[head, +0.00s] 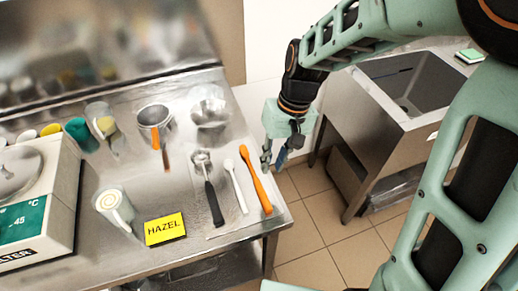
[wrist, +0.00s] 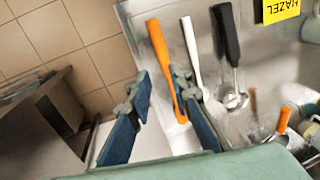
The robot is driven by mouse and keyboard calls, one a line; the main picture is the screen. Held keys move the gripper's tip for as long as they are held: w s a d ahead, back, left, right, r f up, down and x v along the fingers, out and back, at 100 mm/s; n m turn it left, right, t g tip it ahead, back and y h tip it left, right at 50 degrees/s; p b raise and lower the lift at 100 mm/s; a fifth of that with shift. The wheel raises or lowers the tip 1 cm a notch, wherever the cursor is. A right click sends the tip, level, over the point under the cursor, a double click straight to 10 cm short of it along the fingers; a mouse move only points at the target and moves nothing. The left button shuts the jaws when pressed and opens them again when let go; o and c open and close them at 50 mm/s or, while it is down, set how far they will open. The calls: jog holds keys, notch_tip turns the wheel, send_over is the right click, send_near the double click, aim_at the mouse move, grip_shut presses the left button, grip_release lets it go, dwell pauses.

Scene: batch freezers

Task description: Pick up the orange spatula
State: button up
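The orange spatula (head: 256,180) lies on the metal counter near its right edge, at the right end of a row of utensils. It also shows in the wrist view (wrist: 161,53), with its lower end partly hidden behind a finger. My gripper (head: 275,156) is beyond the counter's right edge in the head view, to the right of the spatula. In the wrist view my gripper (wrist: 160,95) has its two blue fingers spread apart with nothing held between them. I cannot tell its exact height above the counter.
A white spatula (head: 236,185) and a black-handled scoop (head: 209,190) lie left of the orange spatula. A yellow HAZEL sign (head: 165,228), a cup (head: 114,206) and metal pots (head: 155,118) stand farther left. A sink unit (head: 400,100) stands across a floor gap.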

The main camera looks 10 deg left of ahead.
send_over(262, 190)
jog(key=d, duration=0.1)
jog(key=shift+n, duration=0.3)
jog(key=f, duration=0.4)
jog(key=shift+w+d+f, duration=0.1)
jog(key=shift+d+f, duration=0.1)
jog(key=shift+f, duration=0.15)
jog(key=shift+a+f+p, duration=0.15)
jog(key=shift+a+f, duration=0.05)
jog(key=shift+f, duration=0.8)
jog(key=shift+a+f+p, duration=0.1)
jog(key=shift+a+f, duration=0.1)
jog(key=shift+f, duration=0.85)
jog(key=shift+a+f+p, duration=0.15)
jog(key=shift+a+f, duration=0.05)
jog(key=shift+f, duration=0.8)
jog(key=shift+c, duration=0.5)
grip_shut()
